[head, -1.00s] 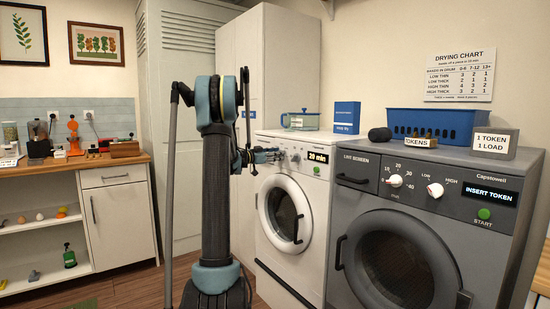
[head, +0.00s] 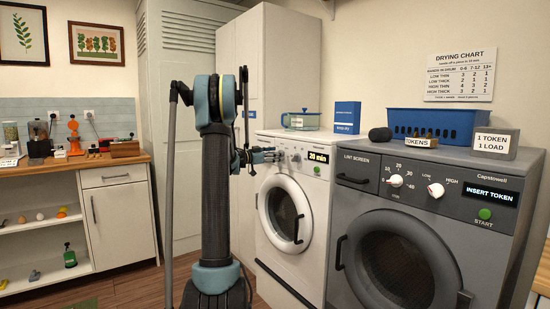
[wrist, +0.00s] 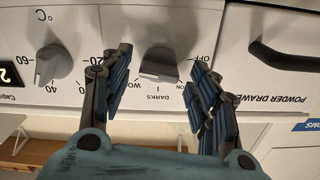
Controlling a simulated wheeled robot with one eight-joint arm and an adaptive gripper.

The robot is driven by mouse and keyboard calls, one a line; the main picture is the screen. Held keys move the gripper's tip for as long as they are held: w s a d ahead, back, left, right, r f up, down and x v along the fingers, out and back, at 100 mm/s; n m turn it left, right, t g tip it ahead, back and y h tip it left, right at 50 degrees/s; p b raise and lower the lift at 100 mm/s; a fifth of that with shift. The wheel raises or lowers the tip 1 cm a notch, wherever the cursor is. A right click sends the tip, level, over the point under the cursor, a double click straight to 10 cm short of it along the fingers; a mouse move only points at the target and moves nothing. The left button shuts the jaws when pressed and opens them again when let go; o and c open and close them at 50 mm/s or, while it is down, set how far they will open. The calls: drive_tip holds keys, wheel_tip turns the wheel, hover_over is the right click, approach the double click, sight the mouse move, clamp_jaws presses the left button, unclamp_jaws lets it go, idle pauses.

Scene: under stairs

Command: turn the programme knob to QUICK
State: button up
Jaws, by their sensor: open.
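The programme knob (wrist: 160,64) is a grey dial on the white washer's panel, seen upside down in the wrist view. It sits between the two blue-padded fingers of my gripper (wrist: 160,56), which is open with one finger on each side. Gaps show between the knob and both fingers. OFF, DARKS and part of another label show around the knob; I see no QUICK label, and the knob's exact setting is hard to read. In the head view my gripper (head: 266,156) is at the panel of the white washer (head: 266,238), and covers the knob.
A temperature knob (wrist: 45,62) sits beside one finger. The powder drawer handle (wrist: 286,56) is on the other side. The washer display (head: 318,157) reads 20 min. A grey dryer (head: 335,232) stands to the right, and a counter (head: 70,163) stands at the left.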

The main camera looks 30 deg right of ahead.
drive_tip(key=a, duration=1.1)
drive_tip(key=shift+s, duration=0.4)
drive_tip(key=shift+f, duration=0.1)
drive_tip(key=s+a+f+n+y, duration=0.6)
drive_tip(key=s+a+f, duration=0.3)
drive_tip(key=s+a, duration=0.4)
drive_tip(key=s+a+f+n+y, duration=0.6)
drive_tip(key=s+a+f+n, duration=0.1)
drive_tip(key=s+a, duration=0.7)
drive_tip(key=s+a+f+n+t+y, duration=0.1)
drive_tip(key=s+a+f+n+y, duration=0.5)
drive_tip(key=s+a+f, duration=0.4)
drive_tip(key=s+a, duration=0.4)
drive_tip(key=shift+f, duration=0.35)
